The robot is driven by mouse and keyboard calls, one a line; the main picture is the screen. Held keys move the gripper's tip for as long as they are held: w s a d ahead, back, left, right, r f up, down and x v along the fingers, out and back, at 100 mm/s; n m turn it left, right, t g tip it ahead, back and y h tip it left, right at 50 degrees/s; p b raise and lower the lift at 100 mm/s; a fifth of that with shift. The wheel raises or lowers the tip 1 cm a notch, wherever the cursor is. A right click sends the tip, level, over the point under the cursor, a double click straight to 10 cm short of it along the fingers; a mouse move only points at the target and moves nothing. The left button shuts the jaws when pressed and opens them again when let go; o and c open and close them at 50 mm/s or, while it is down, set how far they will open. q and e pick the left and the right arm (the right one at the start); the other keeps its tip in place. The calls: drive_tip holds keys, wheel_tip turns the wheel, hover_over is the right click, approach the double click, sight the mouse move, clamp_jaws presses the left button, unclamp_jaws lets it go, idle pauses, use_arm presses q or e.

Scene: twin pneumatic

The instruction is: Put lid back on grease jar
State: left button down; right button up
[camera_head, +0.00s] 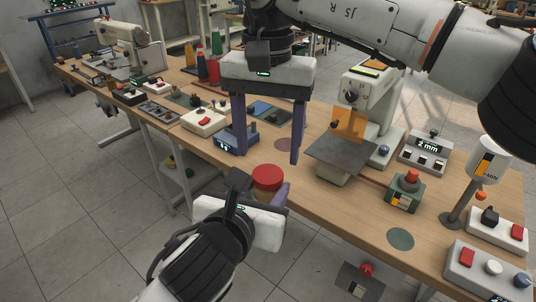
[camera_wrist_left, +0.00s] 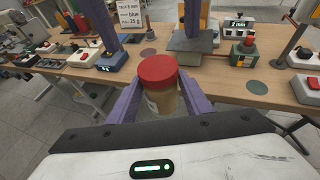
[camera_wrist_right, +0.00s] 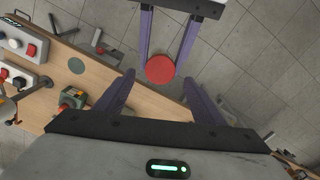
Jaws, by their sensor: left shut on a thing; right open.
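The grease jar (camera_wrist_left: 163,101) has a pale tan body and is held upright between the purple fingers of my left gripper (camera_wrist_left: 160,96), in front of the bench edge. The red lid (camera_head: 267,174) sits on top of the jar; whether it is fully seated or turned tight I cannot tell. My right gripper (camera_head: 268,158) points down above the jar, open and empty, its fingers spread to either side and higher than the lid. In the right wrist view the round lid (camera_wrist_right: 160,69) shows between the right fingertips, not gripped.
The wooden bench (camera_head: 340,205) carries a press with a grey plate (camera_head: 340,155), a green box with a red button (camera_head: 405,190), a blue device (camera_head: 235,142) and several control boxes. A dark green disc (camera_head: 400,238) and a brownish disc (camera_head: 283,145) mark bare bench top.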

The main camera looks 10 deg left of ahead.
drive_tip(key=o, duration=0.5)
drive_tip(key=shift+o, duration=0.2)
drive_tip(key=shift+r, duration=0.1)
wheel_tip(320, 180, up, 12)
idle(0.3)
idle(0.5)
